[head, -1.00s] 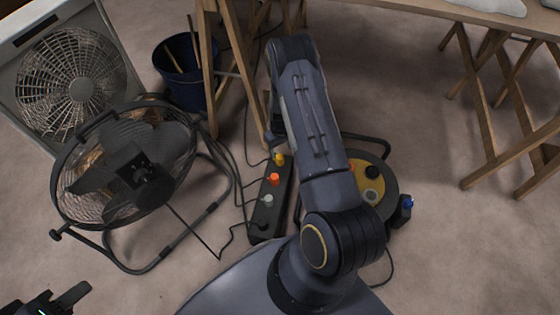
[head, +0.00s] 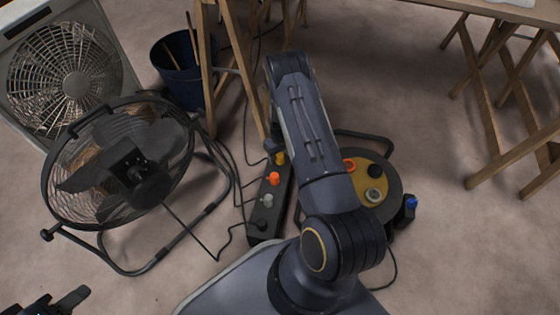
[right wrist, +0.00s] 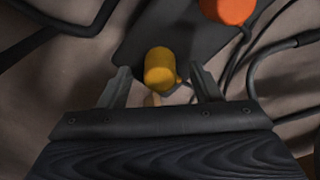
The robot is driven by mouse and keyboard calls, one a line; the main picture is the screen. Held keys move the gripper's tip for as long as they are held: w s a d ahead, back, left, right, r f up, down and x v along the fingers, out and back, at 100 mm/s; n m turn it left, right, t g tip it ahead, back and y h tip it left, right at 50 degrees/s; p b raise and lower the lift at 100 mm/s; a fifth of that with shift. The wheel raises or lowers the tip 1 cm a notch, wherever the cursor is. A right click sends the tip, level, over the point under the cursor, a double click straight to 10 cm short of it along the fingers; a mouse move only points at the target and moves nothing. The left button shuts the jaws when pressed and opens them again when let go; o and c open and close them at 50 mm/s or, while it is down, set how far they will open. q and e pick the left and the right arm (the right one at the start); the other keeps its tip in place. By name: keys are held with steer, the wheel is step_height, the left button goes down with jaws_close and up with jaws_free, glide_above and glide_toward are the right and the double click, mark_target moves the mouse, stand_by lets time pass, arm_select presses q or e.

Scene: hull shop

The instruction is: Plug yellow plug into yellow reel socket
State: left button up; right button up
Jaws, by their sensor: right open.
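The yellow plug (head: 280,158) sits at the far end of the black power strip (head: 254,238). In the right wrist view the plug (right wrist: 159,68) shows between the two fingertips of my right gripper (right wrist: 160,80), which is open around it; contact cannot be told. In the head view this gripper is mostly hidden behind my right arm. The cable reel (head: 396,200) stands right of the strip, with a yellow face (head: 365,180) partly covered by my arm. The yellow socket cannot be made out. My left gripper (head: 58,303) shows only partly at the lower left.
Orange (head: 273,179) and grey (head: 267,200) plugs sit along the strip, with cables beside it. A floor fan (head: 125,170), box fan (head: 75,85), bucket (head: 180,75) and wooden trestles (head: 215,60) stand around.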

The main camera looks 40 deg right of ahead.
steer(key=shift+f, duration=0.55)
steer(key=c, duration=1)
steer(key=shift+r, duration=0.1)
